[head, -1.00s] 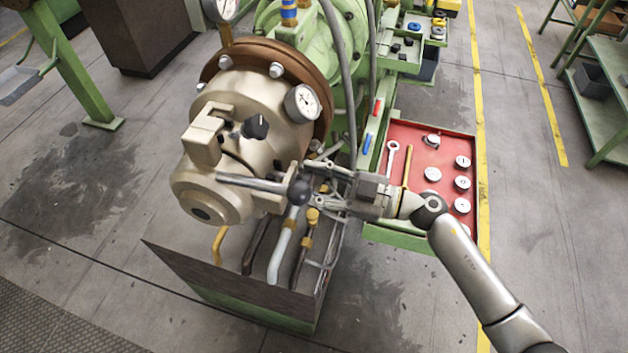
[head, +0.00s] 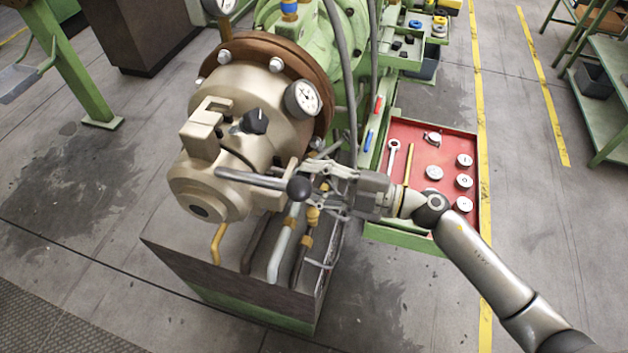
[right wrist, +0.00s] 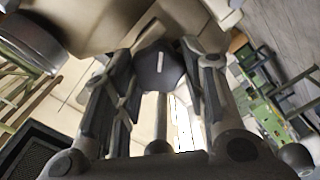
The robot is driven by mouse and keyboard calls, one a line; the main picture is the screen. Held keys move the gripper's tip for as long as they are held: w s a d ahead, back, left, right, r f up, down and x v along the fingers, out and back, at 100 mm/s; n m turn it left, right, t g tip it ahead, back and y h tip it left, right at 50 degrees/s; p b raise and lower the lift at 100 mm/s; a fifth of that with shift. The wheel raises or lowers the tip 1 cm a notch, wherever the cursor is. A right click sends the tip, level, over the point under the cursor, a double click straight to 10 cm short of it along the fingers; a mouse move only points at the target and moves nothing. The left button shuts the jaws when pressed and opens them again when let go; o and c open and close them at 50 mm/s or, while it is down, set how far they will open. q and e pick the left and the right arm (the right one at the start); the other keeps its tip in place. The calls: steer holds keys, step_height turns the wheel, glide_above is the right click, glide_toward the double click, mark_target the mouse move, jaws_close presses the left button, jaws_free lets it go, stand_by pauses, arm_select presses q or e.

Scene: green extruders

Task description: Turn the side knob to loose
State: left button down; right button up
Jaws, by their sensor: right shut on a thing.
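The tan machine head (head: 235,130) fills the left middle of the head view. A black knob (head: 254,121) with a pointer shape sits on its upper face. The side knob (right wrist: 160,66), dark with a white mark, shows in the right wrist view between the two fingers. My left gripper is not in view.
Pipes (head: 283,250) run below. A pressure gauge (head: 303,98) sits above. A red tray (head: 415,152) with several round parts lies to the right. Floor is free at lower right.

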steer(key=shift+f+n+b, duration=0.15)
steer(key=shift+n+b, duration=1.6)
steer(key=shift+n, duration=1)
steer(key=shift+f+n+b, duration=0.15)
steer(key=shift+n+b, duration=1.6)
steer(key=shift+n, duration=0.95)
steer(key=shift+f+n+b, duration=0.15)
steer(key=shift+n+b, duration=1.6)
steer(key=shift+n, duration=1)
steer(key=o, duration=1)
steer(key=shift+r, duration=0.1)
steer(key=shift+d, duration=0.15)
steer(key=v, duration=1.1)
steer(key=shift+s+d, duration=0.1)
steer(key=shift+d, duration=0.25)
